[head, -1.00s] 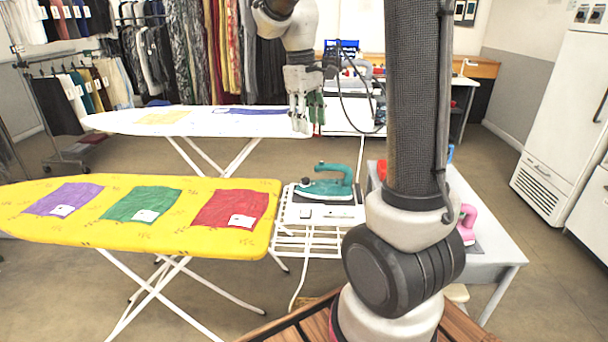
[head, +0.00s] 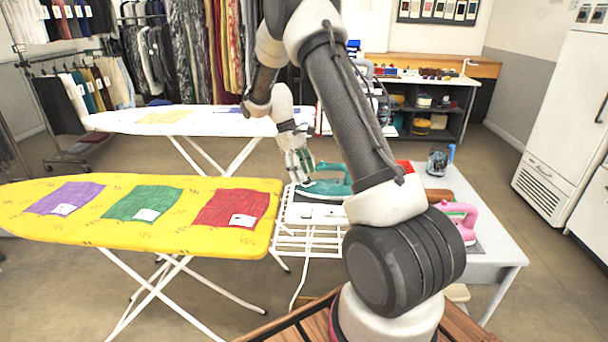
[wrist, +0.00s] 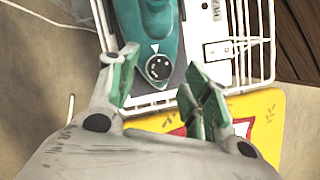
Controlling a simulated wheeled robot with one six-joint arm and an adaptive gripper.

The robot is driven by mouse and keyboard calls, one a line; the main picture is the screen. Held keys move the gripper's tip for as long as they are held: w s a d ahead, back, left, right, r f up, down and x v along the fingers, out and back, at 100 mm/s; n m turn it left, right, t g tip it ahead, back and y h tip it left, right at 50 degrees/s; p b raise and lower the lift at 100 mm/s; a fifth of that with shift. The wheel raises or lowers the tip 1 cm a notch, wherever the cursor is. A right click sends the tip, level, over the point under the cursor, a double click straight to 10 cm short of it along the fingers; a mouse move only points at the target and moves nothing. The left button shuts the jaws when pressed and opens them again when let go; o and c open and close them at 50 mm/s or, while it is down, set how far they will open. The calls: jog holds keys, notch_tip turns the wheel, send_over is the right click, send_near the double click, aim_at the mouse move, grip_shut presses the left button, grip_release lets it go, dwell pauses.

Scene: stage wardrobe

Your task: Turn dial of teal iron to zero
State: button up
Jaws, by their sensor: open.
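The teal iron (head: 328,183) rests on a dark pad on the white rack at the end of the yellow ironing board. My arm partly hides it in the head view. In the wrist view the iron (wrist: 152,30) is at top centre, and its round black dial (wrist: 158,68) with pale marks faces the camera. A white triangle mark sits on the iron just above the dial. My gripper (head: 303,175) is at the iron's left end in the head view. In the wrist view my gripper (wrist: 162,92) is open, its green-padded fingers either side of and below the dial, with nothing between them.
The yellow ironing board (head: 262,225) holds purple, green and red cloths. The white rack (head: 305,240) bears small white labels beside the iron. A pink iron (head: 462,220) stands on the grey table (head: 500,250) to the right. A white ironing board (head: 110,120) lies behind.

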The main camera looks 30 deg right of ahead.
jog(key=shift+s+d+f, duration=0.1)
jog(key=shift+s+f, duration=0.15)
jog(key=shift+f, duration=0.35)
jog(key=shift+c, duration=0.2)
jog(key=c, duration=1)
jog(key=shift+n, duration=0.4)
jog(key=n+t+h, duration=0.1)
jog(key=n, duration=0.4)
jog(key=shift+s+n+t+h, duration=0.2)
jog(key=shift+n+t+h, duration=0.1)
jog(key=shift+t+h, duration=0.1)
jog(key=n+t, duration=0.1)
jog(key=n, duration=0.1)
jog(key=n+t, duration=0.1)
jog(key=n, duration=0.2)
jog(key=shift+s+a, duration=0.2)
jog(key=shift+n, duration=0.4)
